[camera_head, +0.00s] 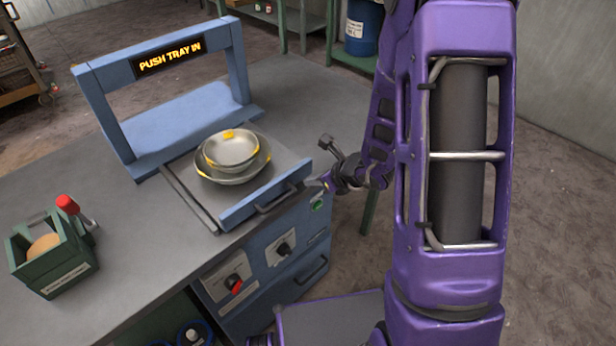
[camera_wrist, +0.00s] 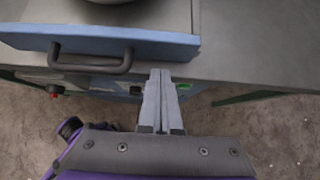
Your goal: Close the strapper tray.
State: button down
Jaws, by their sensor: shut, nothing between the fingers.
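The strapper (camera_head: 92,88) is a blue frame on the grey table, with a lit sign reading "PUSH TRAY IN". Its tray (camera_head: 265,207) is pulled out towards the table's front edge, and a dark handle (camera_head: 277,199) is on its blue front panel. Two stacked bowls (camera_head: 232,153) with yellow marks sit on the tray. In the wrist view the tray's front panel (camera_wrist: 170,44) and handle (camera_wrist: 90,62) are at the upper left. My gripper (camera_wrist: 160,74) is shut and empty, just right of the handle and apart from it. It shows beside the panel's right end in the head view (camera_head: 322,183).
A green box (camera_head: 50,270) with a red-topped item stands on the table at the left. Below the tray, the blue cabinet has knobs (camera_head: 233,284) and a green button (camera_head: 317,206). A blue drum (camera_head: 362,28) stands behind. The table right of the strapper is clear.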

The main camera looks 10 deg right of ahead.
jog(key=shift+w+a, duration=0.55)
jog(key=shift+w, duration=0.25)
